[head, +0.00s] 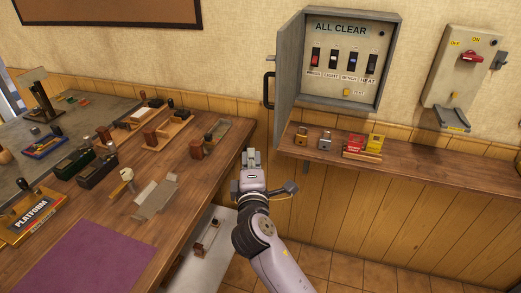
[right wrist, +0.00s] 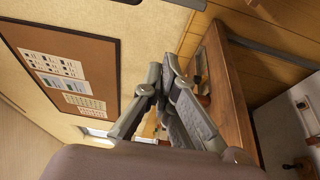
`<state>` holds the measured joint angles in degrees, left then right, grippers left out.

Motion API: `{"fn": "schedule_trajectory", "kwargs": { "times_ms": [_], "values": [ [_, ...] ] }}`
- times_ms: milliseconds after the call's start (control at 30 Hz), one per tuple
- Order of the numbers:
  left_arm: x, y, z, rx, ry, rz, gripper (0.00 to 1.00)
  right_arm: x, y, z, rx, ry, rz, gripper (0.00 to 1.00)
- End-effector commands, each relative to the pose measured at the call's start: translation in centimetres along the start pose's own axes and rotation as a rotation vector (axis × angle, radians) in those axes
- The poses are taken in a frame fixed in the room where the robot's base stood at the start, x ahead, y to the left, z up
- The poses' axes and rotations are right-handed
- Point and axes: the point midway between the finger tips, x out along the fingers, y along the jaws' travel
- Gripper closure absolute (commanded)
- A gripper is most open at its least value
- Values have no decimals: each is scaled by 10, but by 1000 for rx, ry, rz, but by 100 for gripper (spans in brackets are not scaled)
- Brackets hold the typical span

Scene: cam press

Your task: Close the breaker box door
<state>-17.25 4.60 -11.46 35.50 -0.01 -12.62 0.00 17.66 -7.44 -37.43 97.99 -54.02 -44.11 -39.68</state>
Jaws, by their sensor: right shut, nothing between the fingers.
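The grey breaker box (head: 392,60) hangs on the wall in the head view, its inner panel marked "ALL CLEAR" with a row of several switches. Its door (head: 291,82) stands open, swung out from the box's left side. A black handle (head: 268,90) is on the door's outer face. My right gripper (head: 250,157) is shut and empty, below and a little left of the handle in the picture, apart from the door. Its closed fingers also show in the right wrist view (right wrist: 160,82), where the door is not recognisable. My left gripper is out of view.
A switch box (head: 460,70) with a red lever hangs at right. The wooden desk (head: 175,225) at left carries stamps and trays. A corkboard (right wrist: 75,75) shows in the right wrist view.

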Motion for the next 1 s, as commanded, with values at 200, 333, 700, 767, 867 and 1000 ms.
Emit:
{"fn": "schedule_trajectory", "kwargs": {
  "times_ms": [200,333,700,767,867,1000],
  "values": [
    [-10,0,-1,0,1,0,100,43,3,0,1,0,-1,100],
    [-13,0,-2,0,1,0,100,70,1,0,1,0,-3,100],
    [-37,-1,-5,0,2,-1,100,77,1,33,4,-1,-3,100],
    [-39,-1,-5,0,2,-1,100,76,0,36,4,0,-4,100],
    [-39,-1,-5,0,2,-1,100,75,-1,38,5,1,-3,100],
    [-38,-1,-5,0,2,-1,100,75,-2,38,5,1,-3,100]
  ]
}}
